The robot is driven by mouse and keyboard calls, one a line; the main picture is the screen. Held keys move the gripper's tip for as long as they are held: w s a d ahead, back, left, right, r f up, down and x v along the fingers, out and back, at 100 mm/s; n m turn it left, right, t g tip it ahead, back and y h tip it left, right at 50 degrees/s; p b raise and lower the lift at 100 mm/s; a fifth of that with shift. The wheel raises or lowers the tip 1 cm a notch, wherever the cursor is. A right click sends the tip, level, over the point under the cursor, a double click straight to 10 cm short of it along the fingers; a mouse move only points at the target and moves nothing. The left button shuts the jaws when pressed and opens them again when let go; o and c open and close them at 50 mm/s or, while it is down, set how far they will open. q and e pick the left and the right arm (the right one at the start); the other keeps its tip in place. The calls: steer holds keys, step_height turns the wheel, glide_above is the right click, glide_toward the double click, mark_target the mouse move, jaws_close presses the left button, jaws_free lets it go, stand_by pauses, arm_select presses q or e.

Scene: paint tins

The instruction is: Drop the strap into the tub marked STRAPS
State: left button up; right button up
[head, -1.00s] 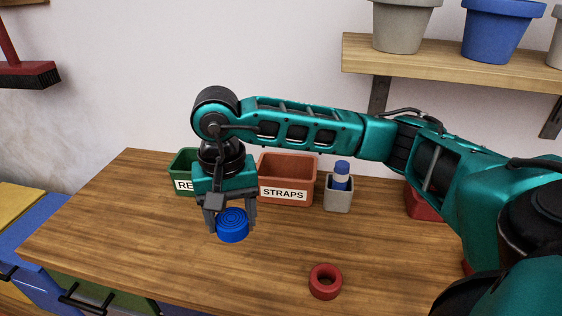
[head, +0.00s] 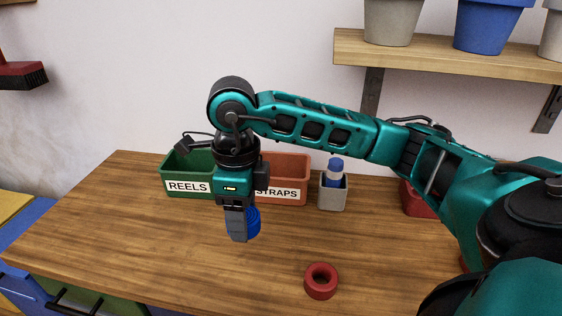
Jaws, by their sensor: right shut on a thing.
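My right gripper (head: 240,226) is shut on the strap (head: 254,222), a blue coiled roll. It holds the strap above the worktop, in front of the tubs. The gripper is seen side-on and hides part of the strap. The STRAPS tub (head: 292,168) is an orange-brown open box with a white label, at the back of the worktop. The gripper and wrist cover its left part and the start of its label. My left gripper is not in view.
The green REELS tub (head: 187,187) stands left of the STRAPS tub. A grey holder (head: 333,197) with a blue bottle (head: 334,175) stands right of it. A red ring (head: 321,281) lies on the wooden worktop (head: 130,230) in front. A shelf (head: 450,58) with pots hangs above.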

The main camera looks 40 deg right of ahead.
steer(key=m, duration=0.4)
steer(key=d+m, duration=0.1)
steer(key=m, duration=0.1)
steer(key=shift+s, duration=0.35)
steer(key=m, duration=0.2)
steer(key=m+b, duration=0.1)
steer(key=shift+s+d+m, duration=0.15)
steer(key=shift+d+m, duration=0.1)
steer(key=shift+m, duration=0.15)
steer(key=m, duration=0.5)
steer(key=shift+s+d, duration=0.3)
steer(key=shift+d, duration=0.1)
steer(key=m, duration=0.4)
glide_above(279, 172)
steer(key=s+a, duration=0.4)
steer(key=s, duration=0.1)
step_height(279, 172, down, 3)
steer(key=f, duration=0.2)
steer(key=f+b, duration=0.1)
steer(key=f, duration=0.1)
steer(key=shift+w, duration=0.35)
steer(key=shift+d, duration=0.15)
